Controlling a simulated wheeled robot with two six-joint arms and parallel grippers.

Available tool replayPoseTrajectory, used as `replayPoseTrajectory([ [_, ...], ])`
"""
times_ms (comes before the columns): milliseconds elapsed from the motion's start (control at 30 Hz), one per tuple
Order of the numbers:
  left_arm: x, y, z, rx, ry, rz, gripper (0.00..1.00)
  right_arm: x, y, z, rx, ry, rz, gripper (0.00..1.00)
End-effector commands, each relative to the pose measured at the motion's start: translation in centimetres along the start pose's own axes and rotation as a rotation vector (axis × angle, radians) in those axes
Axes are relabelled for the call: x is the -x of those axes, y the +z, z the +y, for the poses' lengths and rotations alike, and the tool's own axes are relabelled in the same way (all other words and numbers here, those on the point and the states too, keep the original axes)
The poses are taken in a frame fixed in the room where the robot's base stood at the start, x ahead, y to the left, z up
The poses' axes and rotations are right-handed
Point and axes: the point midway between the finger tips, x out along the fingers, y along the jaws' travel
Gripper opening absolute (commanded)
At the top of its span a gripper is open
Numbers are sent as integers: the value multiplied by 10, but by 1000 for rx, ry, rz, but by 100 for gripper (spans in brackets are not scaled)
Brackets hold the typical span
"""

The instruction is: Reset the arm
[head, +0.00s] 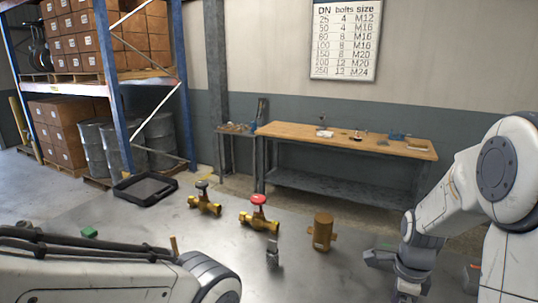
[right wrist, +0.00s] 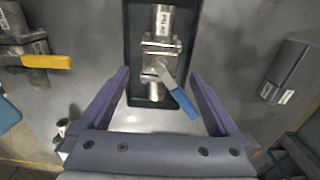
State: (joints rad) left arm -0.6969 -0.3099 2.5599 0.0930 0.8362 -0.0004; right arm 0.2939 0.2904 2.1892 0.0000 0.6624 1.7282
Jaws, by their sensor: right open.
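My right arm comes in from the right in the head view. Its gripper (head: 385,277) is low over the grey metal surface (head: 330,284). In the right wrist view the right gripper (right wrist: 160,74) is open, its two purple fingers spread apart. A steel valve with a blue lever (right wrist: 181,102) lies in a dark tray (right wrist: 133,40) and shows between the fingers; nothing is seen gripped. My left arm crosses the lower left of the head view, and its gripper is out of view.
Brass valves with a black (head: 203,204) and a red handwheel (head: 259,217), a steel part (head: 272,252) and a brass fitting (head: 322,232) stand on the surface. A black tray (head: 146,190) is at left. A yellow-levered valve (right wrist: 42,61) and grey block (right wrist: 288,72) flank the gripper.

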Motion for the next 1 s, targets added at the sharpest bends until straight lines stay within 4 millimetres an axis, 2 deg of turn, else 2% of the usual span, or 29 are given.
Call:
replayPoseTrajectory([
  [33, -1, 0, 0, 0, 0, 0, 100, -12, 0, 1, 0, 6, 1, 97],
  [200, -2, 0, 0, 0, 0, 0, 100, -45, 0, 1, 0, 5, 1, 97],
  [467, -4, 0, 0, 0, 0, 0, 100, -87, 0, 1, 0, 3, 0, 97],
  [767, -6, 0, 0, 0, 0, 0, 100, -41, 0, -1, -1, -7, -1, 97],
  [1000, -6, 0, 0, 0, 0, 0, 100, -34, -12, 4, 0, -2, 0, 97],
])
